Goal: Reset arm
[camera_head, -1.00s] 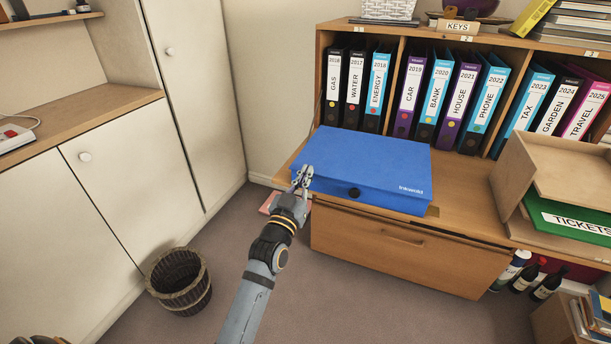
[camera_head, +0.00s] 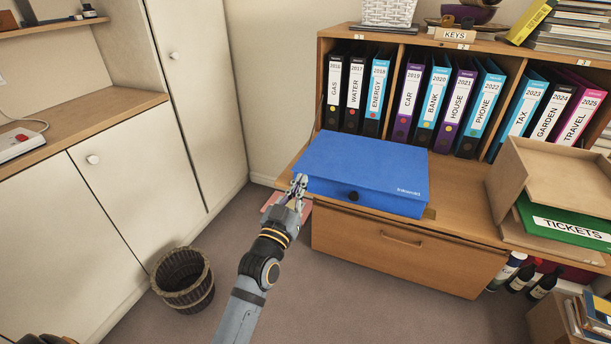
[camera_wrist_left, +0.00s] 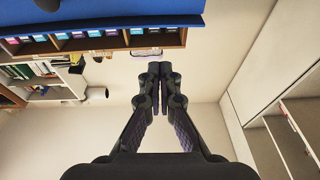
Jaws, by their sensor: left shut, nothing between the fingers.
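My left gripper (camera_head: 299,186) is shut and empty. In the head view it stands at the left front corner of a closed blue box file (camera_head: 365,165), and I cannot tell whether they touch. The box file lies on the wooden desk top (camera_head: 457,205). In the left wrist view the two fingers (camera_wrist_left: 154,75) meet with nothing between them, and the blue box shows along the top edge (camera_wrist_left: 100,20). My right gripper is not in view.
A row of labelled binders (camera_head: 420,100) stands in the shelf behind the box. A wooden tray unit (camera_head: 535,170) with a green tickets folder (camera_head: 565,222) is at the right. A wicker basket (camera_head: 183,280) stands on the floor at the left. The floor in front is clear.

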